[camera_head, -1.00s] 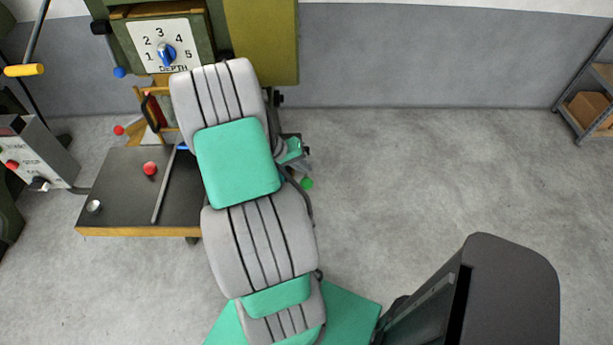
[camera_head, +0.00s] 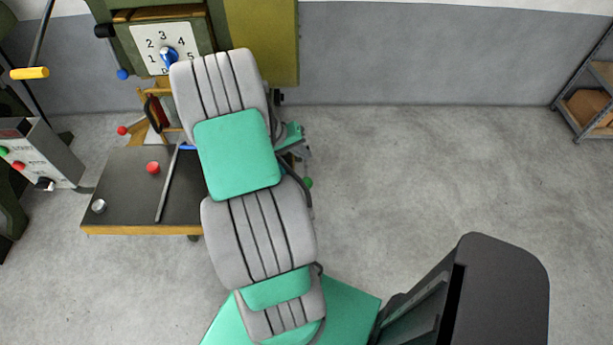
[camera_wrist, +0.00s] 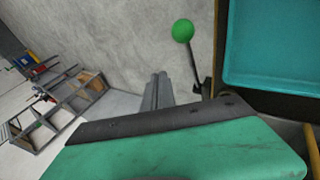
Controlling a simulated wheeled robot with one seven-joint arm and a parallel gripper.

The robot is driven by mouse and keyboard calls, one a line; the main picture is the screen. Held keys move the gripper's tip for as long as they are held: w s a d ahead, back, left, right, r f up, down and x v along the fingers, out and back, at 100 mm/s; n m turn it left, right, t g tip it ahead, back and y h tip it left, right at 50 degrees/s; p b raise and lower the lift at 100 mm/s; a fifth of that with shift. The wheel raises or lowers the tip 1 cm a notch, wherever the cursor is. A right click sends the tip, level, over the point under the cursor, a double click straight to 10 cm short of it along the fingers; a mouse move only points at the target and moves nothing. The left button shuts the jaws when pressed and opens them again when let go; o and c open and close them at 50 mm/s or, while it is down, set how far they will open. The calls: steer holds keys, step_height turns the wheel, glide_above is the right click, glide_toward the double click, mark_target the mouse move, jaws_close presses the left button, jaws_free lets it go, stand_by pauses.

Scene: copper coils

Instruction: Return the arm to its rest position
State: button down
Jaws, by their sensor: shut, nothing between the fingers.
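My arm's grey and green links fill the middle of the head view, in front of the machine and the table. My gripper shows in the wrist view as two grey fingers (camera_wrist: 158,88) beyond the green housing. The fingers are shut together with nothing between them. They point over the concrete floor, to the left of a lever with a green ball knob (camera_wrist: 183,31), and look apart from it. In the head view the gripper is mostly hidden behind my arm.
The green machine with a depth dial (camera_head: 168,57) stands behind my arm. A dark-topped table (camera_head: 125,180) at left holds a red knob (camera_head: 153,168) and a metal knob. A control box (camera_head: 42,155) is farther left. A shelf (camera_head: 575,105) stands far right. The floor between is clear.

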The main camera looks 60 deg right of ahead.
stand_by(0.3)
steer(key=s+a+f+y, duration=0.1)
steer(key=a+f+y, duration=0.15)
steer(key=a, duration=0.55)
steer(key=a+f+y, duration=0.2)
steer(key=a+y, duration=0.1)
steer(key=a, duration=0.4)
steer(key=w+a+r+n+t, duration=0.3)
steer(key=w+a+r+n, duration=0.1)
steer(key=a+r, duration=0.4)
steer(key=w+a+r+n+t, duration=0.3)
steer(key=w+a+r+n, duration=0.1)
steer(key=a+r, duration=0.4)
steer(key=w+a+r+n+t, duration=0.2)
steer(key=w+a+r+n, duration=0.2)
steer(key=a+r, duration=0.4)
steer(key=shift+w+a+r+t, duration=0.35)
steer(key=shift+w+a, duration=0.45)
steer(key=shift+a, duration=1.1)
